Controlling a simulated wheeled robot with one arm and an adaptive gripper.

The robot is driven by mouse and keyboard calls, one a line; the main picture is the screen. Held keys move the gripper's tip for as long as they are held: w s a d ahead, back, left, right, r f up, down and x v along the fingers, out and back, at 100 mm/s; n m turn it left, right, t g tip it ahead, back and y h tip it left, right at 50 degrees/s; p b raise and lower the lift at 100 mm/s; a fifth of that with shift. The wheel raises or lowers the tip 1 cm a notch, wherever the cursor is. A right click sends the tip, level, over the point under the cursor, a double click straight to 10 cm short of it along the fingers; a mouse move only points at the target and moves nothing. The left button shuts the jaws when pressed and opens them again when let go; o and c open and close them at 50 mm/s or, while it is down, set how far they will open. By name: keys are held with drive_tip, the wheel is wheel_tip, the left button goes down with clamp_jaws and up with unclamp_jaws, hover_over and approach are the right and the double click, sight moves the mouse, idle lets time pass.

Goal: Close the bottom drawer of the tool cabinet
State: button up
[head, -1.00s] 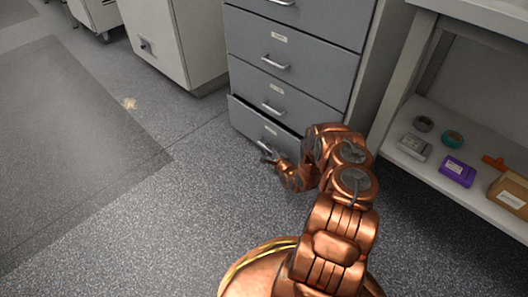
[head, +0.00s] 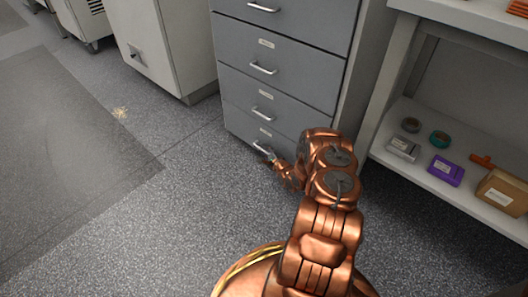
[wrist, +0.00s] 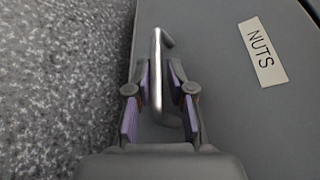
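The grey tool cabinet (head: 335,58) stands upright in the head view with a stack of drawers. Its bottom drawer (head: 238,124) looks flush with the drawers above, with no open gap showing at its top edge. In the wrist view the drawer front (wrist: 225,115) carries a "NUTS" label (wrist: 263,53). My gripper (head: 268,155) is at the bottom drawer's handle, low near the floor. In the wrist view my gripper (wrist: 159,64) has its fingers apart, one on each side of the metal handle (wrist: 157,75), with narrow gaps showing. My arm hides the drawer's lower right part.
A white shelf unit (head: 388,112) stands to the right, holding a purple box (head: 445,171), a cardboard box (head: 503,192) and tape rolls. A pale cabinet (head: 157,45) stands to the left. The floor (head: 150,225) at front left is clear.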

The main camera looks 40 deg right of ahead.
drive_tip(key=shift+s, duration=0.1)
drive_tip(key=v, duration=1.2)
idle(0.9)
